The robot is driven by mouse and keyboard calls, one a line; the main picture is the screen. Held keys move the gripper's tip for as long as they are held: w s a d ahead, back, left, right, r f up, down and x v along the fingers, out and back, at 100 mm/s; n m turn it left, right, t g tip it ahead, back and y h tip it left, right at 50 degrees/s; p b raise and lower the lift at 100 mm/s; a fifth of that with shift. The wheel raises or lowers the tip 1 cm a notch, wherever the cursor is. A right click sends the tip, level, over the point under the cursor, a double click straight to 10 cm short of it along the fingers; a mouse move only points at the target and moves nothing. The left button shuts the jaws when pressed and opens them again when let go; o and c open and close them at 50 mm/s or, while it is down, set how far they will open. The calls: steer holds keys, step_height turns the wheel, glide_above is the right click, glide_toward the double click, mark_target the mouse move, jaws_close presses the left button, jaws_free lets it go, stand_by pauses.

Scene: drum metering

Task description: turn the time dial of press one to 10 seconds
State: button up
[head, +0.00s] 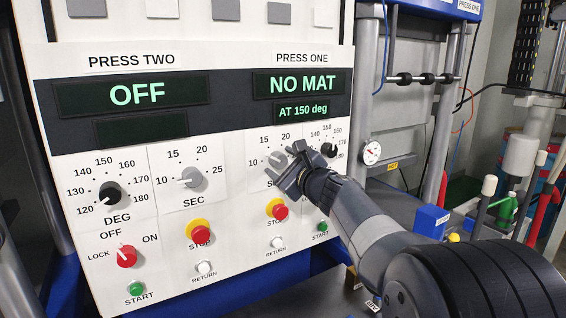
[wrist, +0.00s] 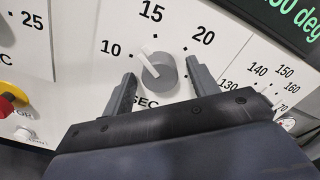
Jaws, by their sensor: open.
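The time dial of press one is a grey round knob (wrist: 163,75) with a white pointer, on the white panel above the label SEC. In the wrist view its pointer is turned up and left, between the 10 and 15 marks. The dial (head: 276,159) is partly hidden by my gripper in the head view. My gripper (wrist: 160,69) is open, with one finger on each side of the knob and gaps between. In the head view my gripper (head: 284,164) reaches the dial from the lower right. Whether the fingertips touch the panel I cannot tell.
Press one's degree dial (head: 328,149) is close to the right of my gripper. A red stop button (head: 279,212) is below it, with a green start button (head: 322,227) lower right. Press two's seconds dial (head: 191,178) is to the left. The display (head: 299,84) reads NO MAT.

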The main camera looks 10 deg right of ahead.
steer(key=c, duration=1)
steer(key=shift+f+n+b, duration=0.1)
steer(key=shift+n+b, duration=0.2)
steer(key=shift+b, duration=0.2)
steer(key=shift+f+n+b, duration=0.15)
steer(key=shift+n+b, duration=0.65)
steer(key=shift+b, duration=0.45)
steer(key=n+b, duration=0.2)
steer(key=b, duration=0.1)
steer(key=shift+n, duration=0.4)
steer(key=shift+n+b, duration=0.75)
steer(key=shift+n, duration=0.05)
steer(key=shift+r, duration=0.2)
